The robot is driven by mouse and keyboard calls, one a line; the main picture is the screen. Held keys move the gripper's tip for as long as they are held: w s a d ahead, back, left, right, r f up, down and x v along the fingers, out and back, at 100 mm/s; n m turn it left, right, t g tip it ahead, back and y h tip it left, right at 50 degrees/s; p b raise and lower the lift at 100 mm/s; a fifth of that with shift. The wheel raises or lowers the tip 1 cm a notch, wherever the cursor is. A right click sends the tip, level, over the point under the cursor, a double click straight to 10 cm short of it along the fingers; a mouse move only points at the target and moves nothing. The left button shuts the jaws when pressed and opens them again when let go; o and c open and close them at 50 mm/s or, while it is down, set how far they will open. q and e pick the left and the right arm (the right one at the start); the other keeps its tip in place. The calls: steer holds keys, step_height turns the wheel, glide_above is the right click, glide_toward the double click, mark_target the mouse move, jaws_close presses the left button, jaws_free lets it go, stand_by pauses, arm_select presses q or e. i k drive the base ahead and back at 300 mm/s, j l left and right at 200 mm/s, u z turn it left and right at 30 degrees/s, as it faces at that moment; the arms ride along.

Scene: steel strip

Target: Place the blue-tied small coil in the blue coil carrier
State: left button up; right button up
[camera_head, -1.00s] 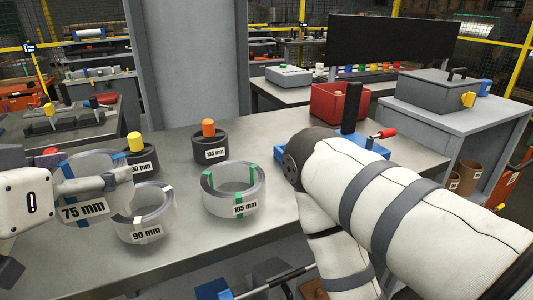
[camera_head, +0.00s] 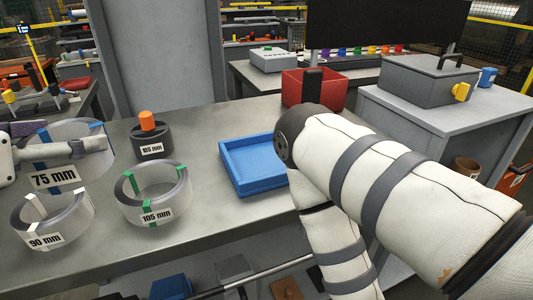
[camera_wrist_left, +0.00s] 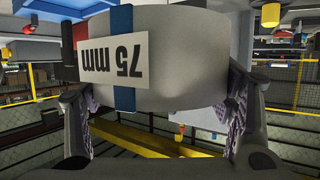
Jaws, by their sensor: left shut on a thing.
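The blue-tied coil (camera_head: 72,177), a pale ring labelled 75 mm with blue straps, is at the left of the head view. My left gripper (camera_head: 88,147) is shut on it. In the left wrist view the coil (camera_wrist_left: 185,70) sits between the two fingers, its label upside down. In the head view it looks raised above the bench, behind the 90 mm coil. The blue coil carrier (camera_head: 255,182), a shallow empty-looking tray, lies on the bench near the middle; my right arm covers its right end. My right gripper is not in view.
A white-tied 90 mm coil (camera_head: 68,222) and a green-tied 105 mm coil (camera_head: 155,208) stand on the bench (camera_head: 120,250). A red bin (camera_head: 318,88) is beyond the carrier. Bare bench lies between the 105 mm coil and carrier.

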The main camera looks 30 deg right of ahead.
mark_target(266, 159)
steer(key=l+u, duration=0.1)
steer(key=l, duration=0.5)
steer(key=k+l+u, duration=0.1)
steer(key=l, duration=0.5)
steer(key=k+l+u, duration=0.1)
steer(key=l, duration=0.45)
